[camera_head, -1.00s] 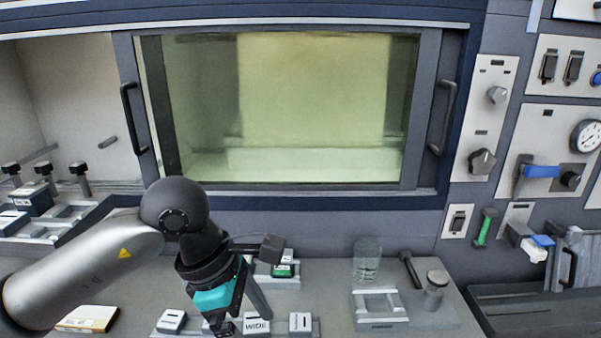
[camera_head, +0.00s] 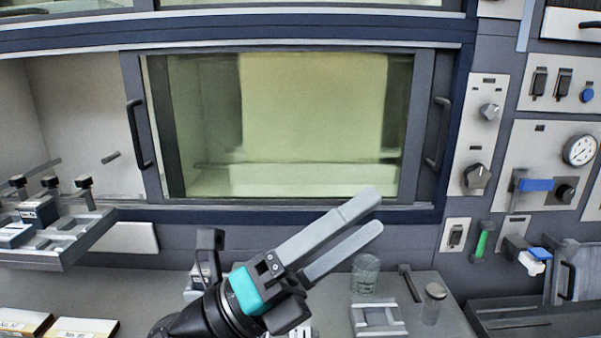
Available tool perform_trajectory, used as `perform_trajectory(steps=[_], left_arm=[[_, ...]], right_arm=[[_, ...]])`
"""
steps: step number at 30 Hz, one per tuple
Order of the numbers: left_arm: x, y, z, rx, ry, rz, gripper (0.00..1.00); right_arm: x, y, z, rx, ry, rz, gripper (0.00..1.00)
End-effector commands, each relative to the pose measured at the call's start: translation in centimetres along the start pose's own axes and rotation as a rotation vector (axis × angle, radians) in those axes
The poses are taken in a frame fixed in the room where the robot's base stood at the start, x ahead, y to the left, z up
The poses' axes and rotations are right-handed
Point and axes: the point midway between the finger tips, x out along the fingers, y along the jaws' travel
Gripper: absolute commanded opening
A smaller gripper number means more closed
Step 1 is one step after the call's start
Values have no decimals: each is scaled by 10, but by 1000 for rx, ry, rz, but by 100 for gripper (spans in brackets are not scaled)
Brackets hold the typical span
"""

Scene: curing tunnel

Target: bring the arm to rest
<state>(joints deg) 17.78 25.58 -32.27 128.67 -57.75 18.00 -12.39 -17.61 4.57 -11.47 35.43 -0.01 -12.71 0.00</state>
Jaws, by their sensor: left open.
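My left gripper (camera_head: 372,212) is in the lower middle of the head view, with a teal band behind its jaws. Its two long grey fingers point up and to the right, apart, with nothing between them. They are in front of the lower edge of the glazed tunnel window (camera_head: 300,120). The wrist is at the bottom edge, and the rest of the arm is out of the picture. The gripper hides part of the bench behind it. My right gripper does not show.
A glass beaker (camera_head: 364,275), a metal rack (camera_head: 377,320) and a small metal-lidded jar (camera_head: 433,303) stand right of the gripper. A tray with black knobs (camera_head: 60,245) is at left. Two boxes (camera_head: 84,328) lie at bottom left. Switches and a gauge (camera_head: 579,150) are at right.

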Motion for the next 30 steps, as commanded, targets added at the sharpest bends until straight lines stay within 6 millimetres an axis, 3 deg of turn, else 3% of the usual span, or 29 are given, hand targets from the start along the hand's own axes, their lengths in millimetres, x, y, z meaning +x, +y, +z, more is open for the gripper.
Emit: perform_trajectory(steps=[3, 7, 11, 14, 17, 21, 24, 30], left_arm=[[-22, 11, 44, -199, -291, 19, 94], [-63, 39, 82, -412, -600, 67, 94], [-120, 77, 100, -625, -903, 142, 94], [-171, 109, 96, -787, -1130, 219, 94], [-224, 138, 76, -944, -1352, 313, 94], [-294, 168, 24, -1156, -1648, 473, 94], [-335, 177, -21, -1284, -1830, 592, 94], [-387, 171, -104, -1475, -2096, 816, 94]], right_arm=[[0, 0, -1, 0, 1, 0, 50], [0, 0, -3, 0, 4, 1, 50], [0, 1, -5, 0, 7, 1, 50], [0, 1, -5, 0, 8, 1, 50], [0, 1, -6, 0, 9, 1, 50], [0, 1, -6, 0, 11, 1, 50], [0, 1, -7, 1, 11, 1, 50], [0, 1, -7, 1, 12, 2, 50]])
